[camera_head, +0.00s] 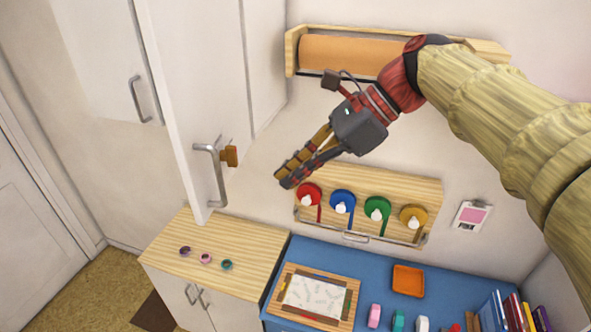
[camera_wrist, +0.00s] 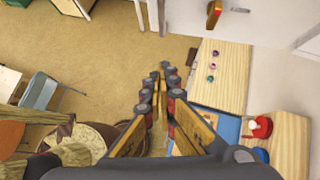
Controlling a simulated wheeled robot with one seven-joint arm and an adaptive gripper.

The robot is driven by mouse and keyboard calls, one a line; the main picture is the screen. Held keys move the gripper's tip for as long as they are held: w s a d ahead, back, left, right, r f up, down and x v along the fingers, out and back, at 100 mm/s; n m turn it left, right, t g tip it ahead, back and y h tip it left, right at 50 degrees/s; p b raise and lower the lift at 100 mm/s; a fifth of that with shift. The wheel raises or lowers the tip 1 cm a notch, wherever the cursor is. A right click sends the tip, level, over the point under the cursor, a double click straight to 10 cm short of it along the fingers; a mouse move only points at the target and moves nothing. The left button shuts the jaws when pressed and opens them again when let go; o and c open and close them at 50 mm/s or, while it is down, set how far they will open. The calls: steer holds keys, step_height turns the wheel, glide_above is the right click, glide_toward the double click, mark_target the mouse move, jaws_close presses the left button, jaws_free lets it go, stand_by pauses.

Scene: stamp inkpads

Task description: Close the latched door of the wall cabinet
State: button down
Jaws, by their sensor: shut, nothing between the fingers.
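The white wall cabinet door (camera_head: 178,75) stands open at the upper left of the head view, swung out from the cabinet (camera_head: 265,60). It has a grey bar handle (camera_head: 215,178) near its lower edge and an orange-brown latch piece (camera_head: 229,156) beside the handle. My gripper (camera_head: 283,179) is shut and empty, to the right of the handle and apart from it, in front of the wall. In the wrist view my gripper (camera_wrist: 163,77) points over the floor, and the orange-brown latch piece (camera_wrist: 214,15) shows at the top right. The cabinet's inside is mostly hidden.
A wooden rack (camera_head: 425,190) with coloured inkpads hangs below and right of my gripper. A paper-roll holder (camera_head: 290,52) is above it. The blue desk (camera_head: 375,262) holds a tray and stamps.

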steer(key=a+f, duration=0.4)
steer(key=a, duration=0.4)
steer(key=shift+w+a+f, duration=0.2)
steer(key=shift+w+f, duration=0.1)
steer(key=shift+w, duration=0.1)
steer(key=shift+a+p, duration=0.1)
steer(key=shift+p, duration=0.2)
